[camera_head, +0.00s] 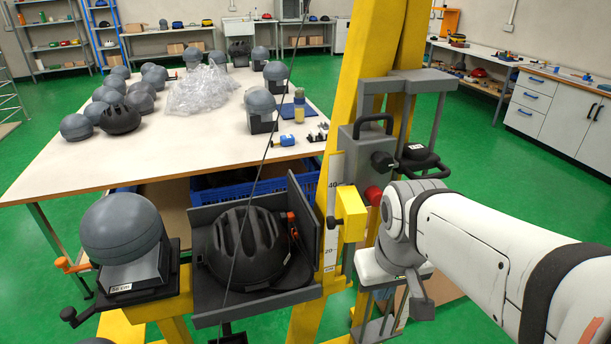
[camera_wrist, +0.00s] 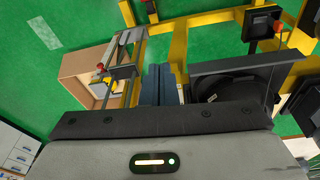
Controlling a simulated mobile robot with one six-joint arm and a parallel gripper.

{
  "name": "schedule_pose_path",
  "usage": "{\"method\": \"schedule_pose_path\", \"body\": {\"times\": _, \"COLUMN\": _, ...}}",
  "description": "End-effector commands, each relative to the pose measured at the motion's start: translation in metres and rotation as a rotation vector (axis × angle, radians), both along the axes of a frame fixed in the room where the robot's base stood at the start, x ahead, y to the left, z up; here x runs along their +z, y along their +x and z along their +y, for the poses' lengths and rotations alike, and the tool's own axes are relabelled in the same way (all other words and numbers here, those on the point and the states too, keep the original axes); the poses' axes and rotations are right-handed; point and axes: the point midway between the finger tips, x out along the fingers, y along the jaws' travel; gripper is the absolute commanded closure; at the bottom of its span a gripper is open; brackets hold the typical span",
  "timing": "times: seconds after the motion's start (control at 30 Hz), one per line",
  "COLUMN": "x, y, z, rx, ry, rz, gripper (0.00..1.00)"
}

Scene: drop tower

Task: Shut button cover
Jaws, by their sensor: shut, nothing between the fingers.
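A red round button (camera_head: 373,195) shows on the yellow post, just right of a small yellow block (camera_head: 350,212). I cannot make out a button cover or tell its state; my arm hides the area to the right. My gripper (camera_head: 418,303) hangs below my wrist, right of the post and lower than the red button. In the wrist view its two dark blue-grey fingers (camera_wrist: 160,72) lie side by side, shut and empty, above the green floor. A red knob (camera_wrist: 277,25) on a dark part shows at the upper right of the wrist view; I cannot tell if it is the same button.
The yellow tower carries a grey carriage (camera_head: 362,150) with a black handle. A black helmet (camera_head: 248,248) sits in a grey tray left of the post, beside a grey headform (camera_head: 122,228). A cardboard box (camera_wrist: 80,72) stands on the floor. Open green floor lies right.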

Motion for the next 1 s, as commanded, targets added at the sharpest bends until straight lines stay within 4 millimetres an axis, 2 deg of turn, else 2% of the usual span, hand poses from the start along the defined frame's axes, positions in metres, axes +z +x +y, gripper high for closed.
{"method": "schedule_pose_path", "body": {"times": 0.03, "x": 0.018, "y": 0.013, "z": 0.007, "rx": 0.092, "ry": -0.023, "rz": 0.018, "gripper": 1.00}}
{"method": "schedule_pose_path", "body": {"times": 0.17, "x": 0.066, "y": 0.050, "z": 0.041, "rx": 0.461, "ry": -0.113, "rz": 0.096, "gripper": 1.00}}
{"method": "schedule_pose_path", "body": {"times": 0.3, "x": 0.112, "y": 0.082, "z": 0.088, "rx": 0.855, "ry": -0.209, "rz": 0.186, "gripper": 1.00}}
{"method": "schedule_pose_path", "body": {"times": 0.5, "x": 0.158, "y": 0.106, "z": 0.148, "rx": 1.277, "ry": -0.308, "rz": 0.292, "gripper": 1.00}}
{"method": "schedule_pose_path", "body": {"times": 0.6, "x": 0.168, "y": 0.110, "z": 0.165, "rx": 1.389, "ry": -0.333, "rz": 0.322, "gripper": 1.00}}
{"method": "schedule_pose_path", "body": {"times": 0.73, "x": 0.168, "y": 0.111, "z": 0.171, "rx": 1.442, "ry": -0.344, "rz": 0.339, "gripper": 1.00}}
{"method": "schedule_pose_path", "body": {"times": 0.87, "x": 0.151, "y": 0.111, "z": 0.166, "rx": 1.443, "ry": -0.344, "rz": 0.342, "gripper": 1.00}}
{"method": "schedule_pose_path", "body": {"times": 1.0, "x": 0.123, "y": 0.111, "z": 0.159, "rx": 1.441, "ry": -0.344, "rz": 0.342, "gripper": 1.00}}
